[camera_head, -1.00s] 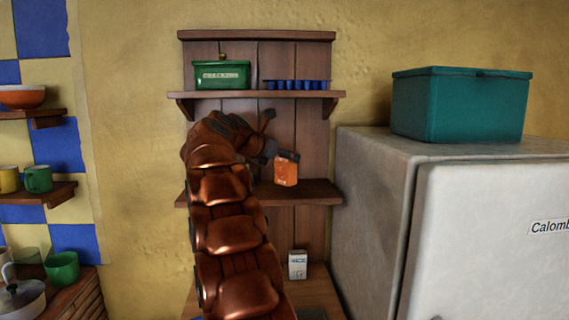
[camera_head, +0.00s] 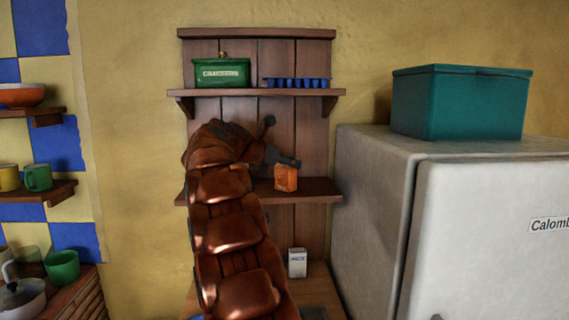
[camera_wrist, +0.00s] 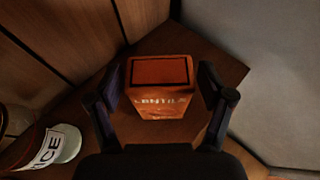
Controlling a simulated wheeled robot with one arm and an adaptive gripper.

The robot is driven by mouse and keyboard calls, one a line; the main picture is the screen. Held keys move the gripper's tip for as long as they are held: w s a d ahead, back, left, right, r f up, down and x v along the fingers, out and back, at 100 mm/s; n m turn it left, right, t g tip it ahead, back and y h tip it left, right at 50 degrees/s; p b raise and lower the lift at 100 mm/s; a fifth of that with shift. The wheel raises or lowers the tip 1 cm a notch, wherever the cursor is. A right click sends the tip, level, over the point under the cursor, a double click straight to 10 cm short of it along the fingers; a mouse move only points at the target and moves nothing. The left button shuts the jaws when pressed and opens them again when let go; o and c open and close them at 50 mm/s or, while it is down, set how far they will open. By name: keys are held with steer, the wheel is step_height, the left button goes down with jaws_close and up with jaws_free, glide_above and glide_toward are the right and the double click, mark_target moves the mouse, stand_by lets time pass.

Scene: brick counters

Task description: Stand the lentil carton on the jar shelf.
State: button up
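The orange lentil carton (camera_head: 286,179) stands upright on the jar shelf (camera_head: 322,190), the lower wooden shelf, right of my arm. In the wrist view the carton (camera_wrist: 160,88) shows its dark-framed top and part of its lettering. My gripper (camera_head: 289,162) is at the carton's top in the head view. In the wrist view the fingers of my gripper (camera_wrist: 164,84) are spread on either side of the carton, with narrow gaps beside it. A jar (camera_wrist: 52,147) labelled "ICE" in its visible part is at lower left; my arm hides it in the head view.
The upper shelf (camera_head: 210,93) holds a green crackers tin (camera_head: 222,73) and a row of blue cups (camera_head: 297,83). A white carton (camera_head: 297,262) stands on the counter below. The fridge (camera_head: 375,200) with a teal box (camera_head: 460,105) is close on the right.

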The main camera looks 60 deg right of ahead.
steer(key=shift+o, duration=0.2)
steer(key=shift+r, duration=0.1)
steer(key=shift+a+r, duration=0.1)
steer(key=b+v, duration=0.2)
steer(key=v, duration=1)
steer(key=shift+b, duration=0.35)
